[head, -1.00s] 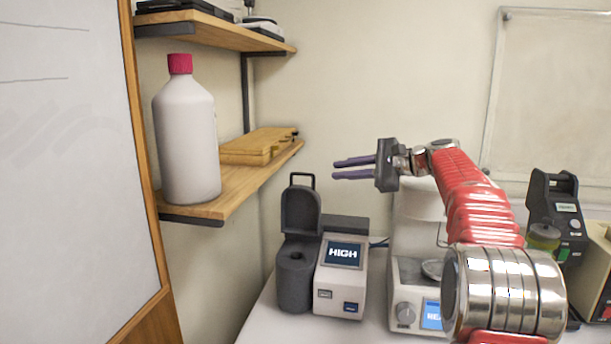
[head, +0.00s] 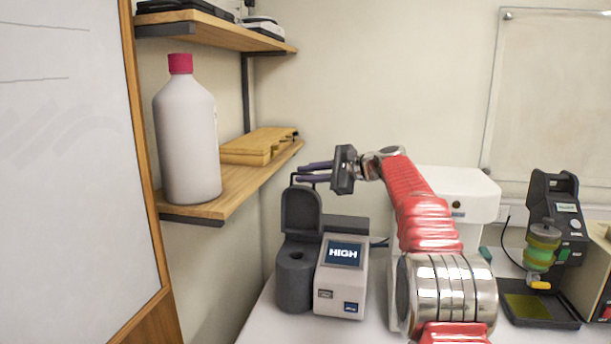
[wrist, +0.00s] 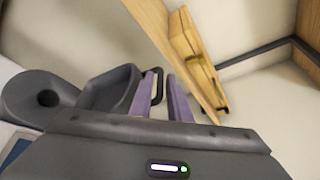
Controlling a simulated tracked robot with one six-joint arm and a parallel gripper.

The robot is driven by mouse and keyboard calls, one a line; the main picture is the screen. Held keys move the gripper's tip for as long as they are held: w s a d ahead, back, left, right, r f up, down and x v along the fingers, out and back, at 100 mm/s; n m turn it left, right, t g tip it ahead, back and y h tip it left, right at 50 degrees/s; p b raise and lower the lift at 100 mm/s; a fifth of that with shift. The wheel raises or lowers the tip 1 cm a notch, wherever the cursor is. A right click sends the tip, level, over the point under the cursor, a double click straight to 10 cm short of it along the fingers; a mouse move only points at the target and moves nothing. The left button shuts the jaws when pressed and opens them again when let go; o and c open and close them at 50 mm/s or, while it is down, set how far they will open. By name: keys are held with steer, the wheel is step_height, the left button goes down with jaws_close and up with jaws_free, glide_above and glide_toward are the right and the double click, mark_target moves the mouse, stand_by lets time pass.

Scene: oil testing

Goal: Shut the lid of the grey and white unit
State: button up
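The grey and white unit (head: 338,285) stands on the bench, with a small screen reading HIGH and a dark grey round chamber at its left. Its grey lid (head: 301,210) stands upright and open, with a loop handle on top. The open chamber (wrist: 42,98) and the lid (wrist: 108,88) also show in the wrist view. My gripper (head: 312,172) is at the height of the lid's handle, pointing left. Its two purple fingers are apart with nothing held between them. In the wrist view the handle (wrist: 157,86) appears near the fingertips; I cannot tell whether they touch.
A wooden shelf (head: 240,180) at the left holds a white bottle (head: 188,135) with a red cap and a yellow case (head: 258,146). A white machine (head: 465,195) stands right of the unit, partly behind my arm. A dark device (head: 555,230) stands farther right.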

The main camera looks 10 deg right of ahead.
steer(key=shift+c, duration=0.6)
jaws_close()
steer(key=shift+s+f, duration=0.1)
steer(key=shift+s, duration=0.1)
